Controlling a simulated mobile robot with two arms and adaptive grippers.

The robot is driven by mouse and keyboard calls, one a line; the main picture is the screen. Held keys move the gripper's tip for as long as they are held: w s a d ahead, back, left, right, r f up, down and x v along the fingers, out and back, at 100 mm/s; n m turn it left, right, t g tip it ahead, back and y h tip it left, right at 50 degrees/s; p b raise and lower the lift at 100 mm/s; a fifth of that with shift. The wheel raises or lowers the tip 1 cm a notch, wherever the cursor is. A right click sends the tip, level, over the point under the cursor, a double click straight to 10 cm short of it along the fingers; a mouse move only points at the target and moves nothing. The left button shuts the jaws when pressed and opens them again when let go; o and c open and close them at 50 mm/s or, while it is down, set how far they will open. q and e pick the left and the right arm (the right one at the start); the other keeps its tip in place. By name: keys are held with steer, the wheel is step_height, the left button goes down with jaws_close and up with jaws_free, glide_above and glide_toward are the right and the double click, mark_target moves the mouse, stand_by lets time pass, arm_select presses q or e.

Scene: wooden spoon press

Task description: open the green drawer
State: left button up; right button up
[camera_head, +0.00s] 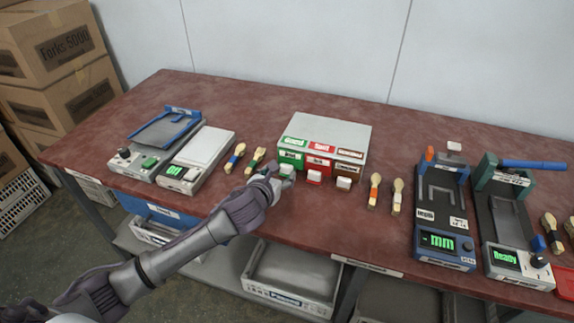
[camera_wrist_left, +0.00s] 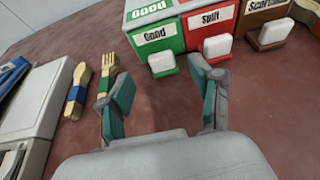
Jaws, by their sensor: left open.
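The green drawer (camera_head: 290,158) is the leftmost of three coloured drawers in a white cabinet (camera_head: 333,129) on the table. It carries a "Good" label and looks shut. In the left wrist view the green drawer (camera_wrist_left: 155,40) is ahead, with its white handle (camera_wrist_left: 162,63) low on its front. My left gripper (camera_head: 279,173) is in front of the cabinet in the head view. In the left wrist view my left gripper (camera_wrist_left: 165,92) is open, its fingers apart with nothing between them. The handle is a little beyond the fingertips. My right gripper is not in view.
The red drawer (camera_wrist_left: 210,32) and brown drawer (camera_head: 347,170) are beside the green one. A fork (camera_wrist_left: 106,75) and another wooden utensil (camera_wrist_left: 77,92) lie left of the gripper. A scale (camera_head: 197,158) stands further left. Measuring devices (camera_head: 442,210) stand at right.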

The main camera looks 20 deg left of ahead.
mark_target(286, 166)
arm_select(q)
steer(key=x, duration=0.6)
steer(key=shift+w+f, duration=0.35)
steer(key=shift+w, duration=0.45)
steer(key=shift+c, duration=0.4)
steer(key=c, duration=1.1)
jaws_close()
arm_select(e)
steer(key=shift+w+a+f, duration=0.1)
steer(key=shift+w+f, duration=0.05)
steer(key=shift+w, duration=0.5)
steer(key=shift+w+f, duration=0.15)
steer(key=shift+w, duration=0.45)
